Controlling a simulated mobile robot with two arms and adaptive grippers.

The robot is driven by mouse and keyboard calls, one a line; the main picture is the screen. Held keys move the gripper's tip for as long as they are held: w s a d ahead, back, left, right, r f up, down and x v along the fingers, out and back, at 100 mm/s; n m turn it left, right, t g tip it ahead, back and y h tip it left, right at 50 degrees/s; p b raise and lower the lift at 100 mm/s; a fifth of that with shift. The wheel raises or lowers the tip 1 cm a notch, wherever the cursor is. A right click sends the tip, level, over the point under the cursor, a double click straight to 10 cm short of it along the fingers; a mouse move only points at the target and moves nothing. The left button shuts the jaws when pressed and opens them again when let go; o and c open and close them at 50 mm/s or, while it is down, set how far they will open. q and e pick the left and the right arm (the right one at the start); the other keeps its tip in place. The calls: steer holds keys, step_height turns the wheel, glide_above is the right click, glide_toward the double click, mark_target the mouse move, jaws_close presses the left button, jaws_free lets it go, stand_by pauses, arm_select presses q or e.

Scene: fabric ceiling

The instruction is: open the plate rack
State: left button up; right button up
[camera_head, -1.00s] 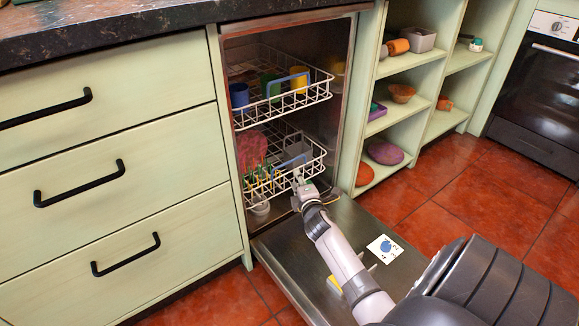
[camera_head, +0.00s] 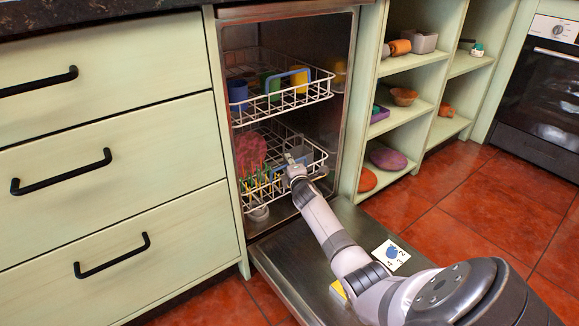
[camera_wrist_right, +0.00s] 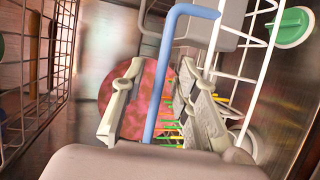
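The plate rack is the white wire lower rack (camera_head: 312,168) inside the open dishwasher in the head view. It holds a red speckled plate (camera_head: 251,152), which also shows in the wrist view (camera_wrist_right: 112,88), and coloured tines. My right gripper (camera_head: 291,160) is at the rack's front rim. In the wrist view my right gripper (camera_wrist_right: 160,82) has its two fingers apart, on either side of the blue handle (camera_wrist_right: 166,65). The handle runs between them and does not look clamped. In the head view the gripper mostly hides this handle. My left gripper is not in view.
The upper rack (camera_head: 315,95) with cups and its own blue handle (camera_head: 289,80) is above my gripper. The dishwasher door (camera_head: 295,270) lies open below my right arm. Drawers (camera_head: 100,170) stand at left and open shelves (camera_head: 415,130) at right.

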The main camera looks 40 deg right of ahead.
steer(key=shift+c, duration=0.2)
jaws_close()
stand_by(0.6)
